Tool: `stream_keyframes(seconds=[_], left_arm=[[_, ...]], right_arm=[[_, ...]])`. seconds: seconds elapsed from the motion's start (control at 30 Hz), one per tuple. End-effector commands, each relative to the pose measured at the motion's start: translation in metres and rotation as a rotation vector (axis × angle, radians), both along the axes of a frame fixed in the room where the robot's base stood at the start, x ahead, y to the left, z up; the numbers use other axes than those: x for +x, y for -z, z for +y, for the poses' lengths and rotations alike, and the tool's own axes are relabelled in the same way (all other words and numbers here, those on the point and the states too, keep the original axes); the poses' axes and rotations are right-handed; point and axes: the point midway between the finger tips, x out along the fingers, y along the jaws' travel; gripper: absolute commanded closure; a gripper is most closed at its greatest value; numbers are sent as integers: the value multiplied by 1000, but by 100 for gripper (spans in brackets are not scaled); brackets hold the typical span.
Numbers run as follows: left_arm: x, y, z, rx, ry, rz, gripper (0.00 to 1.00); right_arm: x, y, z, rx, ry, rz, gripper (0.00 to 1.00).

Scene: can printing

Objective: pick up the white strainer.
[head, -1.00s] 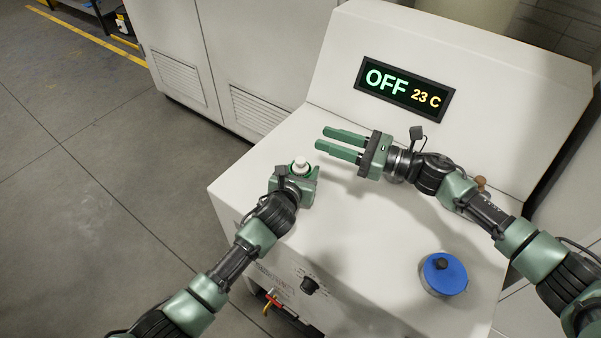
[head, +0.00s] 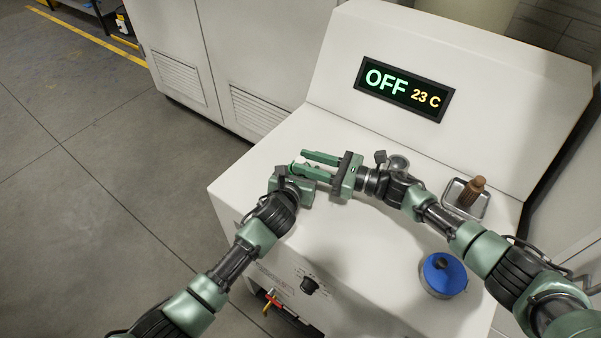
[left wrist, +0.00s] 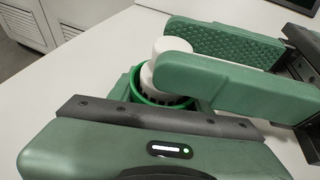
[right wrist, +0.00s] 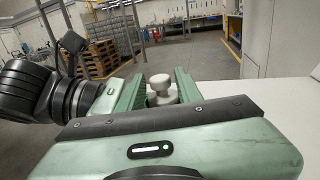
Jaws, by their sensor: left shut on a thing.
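The white strainer (left wrist: 168,62), with a round knob on top, sits upright in a green ring-shaped holder (left wrist: 136,88). My left gripper (head: 296,170) is shut on this green holder, above the left part of the machine top; its fingers are mostly hidden. My right gripper (head: 312,163) reaches in from the right, open, with one finger on each side of the strainer. In the right wrist view the strainer (right wrist: 160,86) stands between the two fingers with gaps beside the knob.
A blue-lidded round container (head: 445,275) stands at the front right of the white machine top (head: 360,255). A brown-handled tool (head: 472,192) sits on a small metal tray behind it. The display (head: 405,88) reads OFF, 23 C.

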Motion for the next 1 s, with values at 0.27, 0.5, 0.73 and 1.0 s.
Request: stream_keyframes(seconds=[0.27,0.5,0.73,1.0], left_arm=[[0,0,0,0,0,0,91],[0,0,0,0,0,0,91],[0,0,0,0,0,0,91],[0,0,0,0,0,0,91]], right_arm=[[9,0,21,-1,0,-1,65],[9,0,21,-1,0,-1,87],[8,0,21,-1,0,0,100],[8,0,21,-1,0,0,100]])
